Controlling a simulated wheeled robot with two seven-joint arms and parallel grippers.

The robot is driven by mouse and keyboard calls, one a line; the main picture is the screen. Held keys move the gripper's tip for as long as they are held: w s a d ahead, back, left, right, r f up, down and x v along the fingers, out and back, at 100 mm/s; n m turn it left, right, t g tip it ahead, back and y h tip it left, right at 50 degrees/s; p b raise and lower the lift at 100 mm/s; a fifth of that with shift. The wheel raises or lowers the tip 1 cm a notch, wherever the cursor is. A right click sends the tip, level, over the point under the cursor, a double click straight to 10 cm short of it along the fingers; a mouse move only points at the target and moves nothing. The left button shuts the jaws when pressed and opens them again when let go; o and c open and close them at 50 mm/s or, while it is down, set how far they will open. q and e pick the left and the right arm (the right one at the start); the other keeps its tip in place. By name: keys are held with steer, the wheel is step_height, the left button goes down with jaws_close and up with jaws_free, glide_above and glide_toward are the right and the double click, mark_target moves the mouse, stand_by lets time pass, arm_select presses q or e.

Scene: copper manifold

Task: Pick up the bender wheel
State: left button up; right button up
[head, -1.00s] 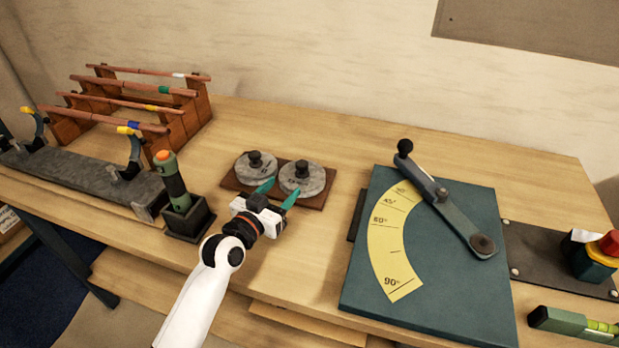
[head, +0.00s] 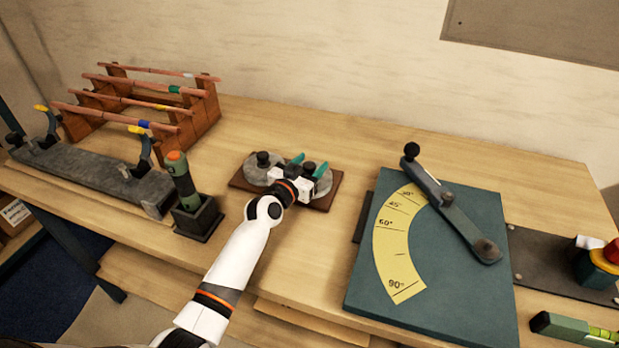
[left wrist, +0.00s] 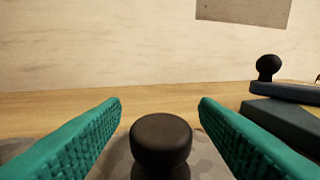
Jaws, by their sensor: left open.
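Two grey bender wheels with black knobs lie on a brown board (head: 238,181). The left wheel (head: 256,175) shows clearly in the head view. The right wheel (head: 324,184) is partly hidden by my left gripper (head: 309,167). That gripper is open, its green fingers on either side of the right wheel's black knob (head: 309,168). In the left wrist view the knob (left wrist: 161,142) stands between the two fingers, with a gap on each side, and the grey wheel face lies below it. My right gripper is not in view.
A teal bending plate (head: 450,270) with a yellow angle scale and a lever (head: 455,213) stands to the right. A green-handled tool in a dark holder (head: 197,218) stands to the left. Copper pipes rest on a wooden rack (head: 200,112) behind it.

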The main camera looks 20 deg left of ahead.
arm_select(q)
steer(key=shift+s, duration=0.1)
jaws_close()
steer(key=shift+r, duration=0.15)
